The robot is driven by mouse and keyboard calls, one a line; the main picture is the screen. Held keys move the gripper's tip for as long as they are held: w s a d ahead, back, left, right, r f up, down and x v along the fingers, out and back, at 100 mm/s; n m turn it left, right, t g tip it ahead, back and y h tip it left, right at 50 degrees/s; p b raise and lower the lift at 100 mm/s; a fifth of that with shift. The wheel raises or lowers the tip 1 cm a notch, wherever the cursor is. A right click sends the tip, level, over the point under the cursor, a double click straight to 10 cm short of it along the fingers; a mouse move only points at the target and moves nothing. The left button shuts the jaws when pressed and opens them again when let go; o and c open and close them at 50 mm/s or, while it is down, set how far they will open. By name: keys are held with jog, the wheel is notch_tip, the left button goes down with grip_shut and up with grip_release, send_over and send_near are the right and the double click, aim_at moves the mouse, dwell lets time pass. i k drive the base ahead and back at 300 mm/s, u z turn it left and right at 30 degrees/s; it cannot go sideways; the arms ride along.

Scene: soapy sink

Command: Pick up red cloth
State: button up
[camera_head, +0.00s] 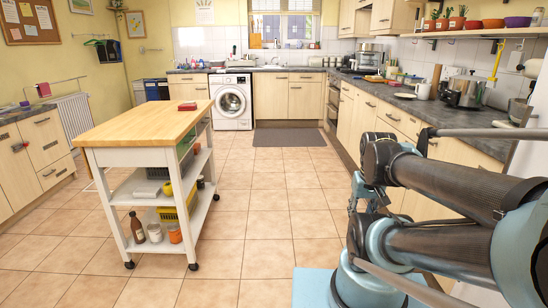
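A small folded red cloth (187,106) lies on the wooden top of a white kitchen cart (138,124), near its right back edge. A second pinkish-red cloth-like item (43,90) hangs on a rail above the radiator at the far left; I cannot tell exactly what it is. My arm fills the right foreground, well apart from the cart. My gripper is out of the picture, so its fingers are not seen.
Tiled floor (240,222) is open between the cart and my arm. A dark mat (290,137) lies before the back cabinets. A washing machine (231,102) stands at the back. The right counter (450,118) holds appliances, with a potted-plant shelf above.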

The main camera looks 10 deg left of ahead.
aim_at(193, 107)
jog(key=u, duration=0.1)
jog(key=i, duration=1.05)
jog(key=u, duration=0.35)
jog(key=i, duration=1.1)
jog(key=u, duration=0.4)
jog(key=i, duration=0.95)
jog(key=u, duration=0.15)
